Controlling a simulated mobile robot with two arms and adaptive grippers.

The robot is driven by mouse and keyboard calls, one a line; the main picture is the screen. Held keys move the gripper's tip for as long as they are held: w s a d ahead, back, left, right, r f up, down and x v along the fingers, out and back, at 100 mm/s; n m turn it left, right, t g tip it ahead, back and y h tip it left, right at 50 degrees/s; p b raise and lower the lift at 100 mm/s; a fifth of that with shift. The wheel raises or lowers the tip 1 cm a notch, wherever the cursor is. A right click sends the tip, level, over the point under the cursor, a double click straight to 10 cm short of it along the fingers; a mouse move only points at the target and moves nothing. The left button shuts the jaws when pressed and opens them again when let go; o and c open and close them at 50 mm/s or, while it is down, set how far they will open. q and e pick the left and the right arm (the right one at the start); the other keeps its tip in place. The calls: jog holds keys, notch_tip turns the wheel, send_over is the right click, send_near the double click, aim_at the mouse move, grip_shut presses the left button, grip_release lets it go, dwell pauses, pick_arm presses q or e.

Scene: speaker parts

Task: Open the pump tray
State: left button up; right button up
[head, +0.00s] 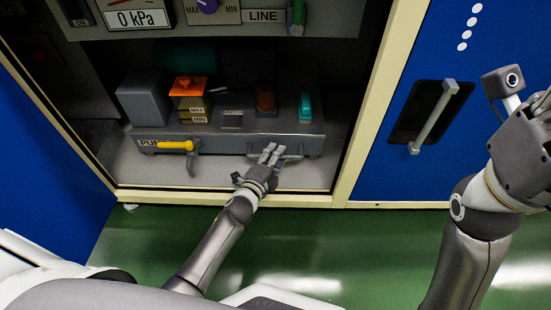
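The pump tray (225,139) is a grey tray low inside the open cabinet, with "PU..." lettering and a yellow-handled latch (178,146) on its front left. A pale bar handle (291,157) is on its front right. My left gripper (270,152) is at the left end of this handle, its fingers pointing into the cabinet. The fingers look close together and partly cover the handle; whether they grip it is unclear. My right gripper (544,101) is at the right edge, partly cut off, away from the tray.
On the tray stand a grey box (143,101), an orange-topped block (189,92) and a teal part (305,106). A panel with a 0 kPa display (137,18) hangs above. A blue door (395,175) with a vertical handle (433,118) is at right. Green floor (330,240) lies clear in front.

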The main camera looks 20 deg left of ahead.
pick_arm(q)
jog(key=shift+w, duration=0.25)
grip_shut()
jog(key=shift+s, duration=0.15)
